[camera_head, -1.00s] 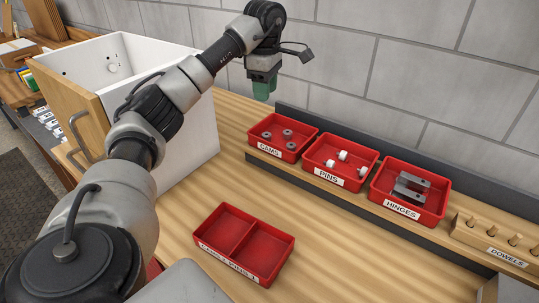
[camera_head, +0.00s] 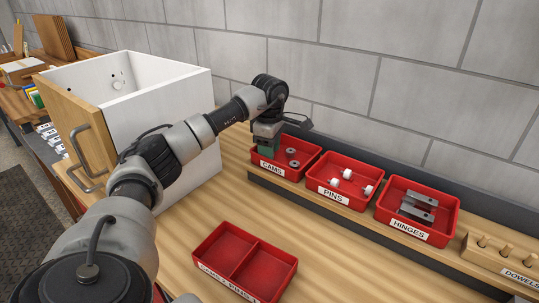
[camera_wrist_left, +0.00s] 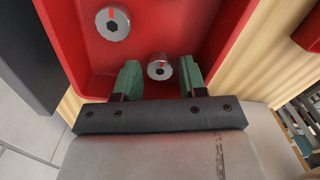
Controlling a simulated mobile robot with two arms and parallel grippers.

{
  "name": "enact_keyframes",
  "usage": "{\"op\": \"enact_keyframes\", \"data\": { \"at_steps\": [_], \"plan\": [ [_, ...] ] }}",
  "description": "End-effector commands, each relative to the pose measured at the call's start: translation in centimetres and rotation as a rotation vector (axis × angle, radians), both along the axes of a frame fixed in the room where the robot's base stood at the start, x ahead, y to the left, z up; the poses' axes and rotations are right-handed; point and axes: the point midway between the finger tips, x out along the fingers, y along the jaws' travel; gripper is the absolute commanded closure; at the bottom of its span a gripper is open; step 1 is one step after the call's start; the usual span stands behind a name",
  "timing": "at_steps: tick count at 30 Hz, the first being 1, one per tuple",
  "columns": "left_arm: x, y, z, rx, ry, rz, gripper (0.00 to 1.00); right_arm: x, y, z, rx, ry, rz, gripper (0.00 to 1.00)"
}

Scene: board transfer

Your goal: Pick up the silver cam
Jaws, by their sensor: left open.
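In the left wrist view a silver cam (camera_wrist_left: 159,66) with a hex hole and a red mark lies in the red bin (camera_wrist_left: 75,60), between the two green fingertips of my left gripper (camera_wrist_left: 160,78). The fingers are open, one on each side of the cam, and do not appear closed on it. A second silver cam (camera_wrist_left: 113,23) lies further into the bin. In the head view my left gripper (camera_head: 268,150) reaches down into the bin labelled CAMS (camera_head: 308,173), and two cams (camera_head: 292,152) show beside it. The gripper hides the nearest cam there. My right gripper is not in view.
The PINS bin (camera_head: 313,183) and HINGES bin (camera_head: 383,212) stand to the right, then a DOWELS block (camera_head: 476,256). An empty two-part red tray (camera_head: 272,247) sits in front on the wooden table. A white cabinet (camera_head: 180,105) stands left; a grey wall is behind.

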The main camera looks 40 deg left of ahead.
Motion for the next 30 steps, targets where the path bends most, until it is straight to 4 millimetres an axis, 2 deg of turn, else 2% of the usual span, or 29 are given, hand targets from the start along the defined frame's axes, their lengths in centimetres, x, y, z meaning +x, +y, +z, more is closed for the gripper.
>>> {"op": "enact_keyframes", "data": {
  "at_steps": [3,9,16,17,25,30],
  "plan": [
    [0.0,0.0,-0.8,0.000,-0.001,0.000,0.58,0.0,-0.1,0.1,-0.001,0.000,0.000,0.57],
    [0.0,0.0,-0.8,0.001,-0.002,0.000,0.58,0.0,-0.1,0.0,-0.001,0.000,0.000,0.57],
    [0.0,0.0,-0.8,0.000,-0.001,0.000,0.92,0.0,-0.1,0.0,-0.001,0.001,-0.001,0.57],
    [0.0,0.0,-0.8,0.000,-0.001,0.000,0.94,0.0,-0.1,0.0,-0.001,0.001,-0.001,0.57],
    [0.0,0.0,-0.6,0.001,-0.002,0.000,0.95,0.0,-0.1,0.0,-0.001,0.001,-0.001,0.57],
    [0.1,0.0,0.7,0.001,-0.004,0.000,0.95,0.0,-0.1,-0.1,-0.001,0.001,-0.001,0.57]
  ]
}}
